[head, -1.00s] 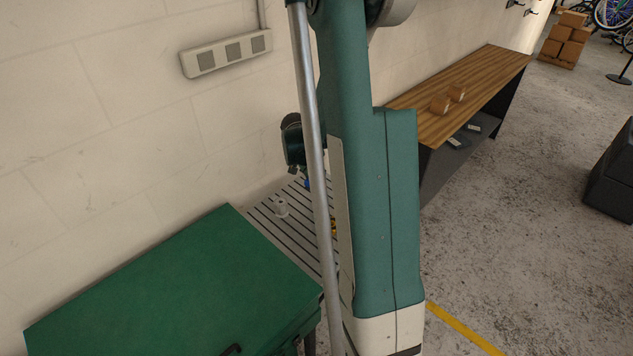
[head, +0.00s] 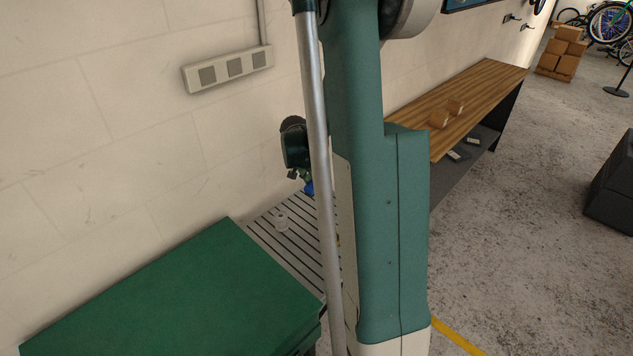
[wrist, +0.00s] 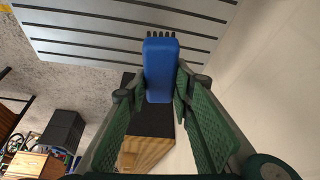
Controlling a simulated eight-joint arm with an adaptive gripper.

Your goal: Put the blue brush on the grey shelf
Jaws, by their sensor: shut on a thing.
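The blue brush (wrist: 161,68) is between the two fingers of my gripper (wrist: 158,88) in the wrist view, with dark bristles at its far end. My gripper is shut on it. In the head view my gripper (head: 304,180) is partly hidden behind my arm, and a bit of the blue brush (head: 309,188) shows below it. A grey slatted surface (head: 278,247) lies below the gripper by the wall; it also fills the top of the wrist view (wrist: 100,32). The brush appears held above it. Under the wooden bench is a grey lower shelf (head: 445,185).
A green-topped cabinet (head: 180,295) is in front. The wooden bench (head: 470,95) carries two brown blocks (head: 446,113); small items (head: 462,148) lie on its lower shelf. A wall socket strip (head: 228,68) is above. Open floor lies right.

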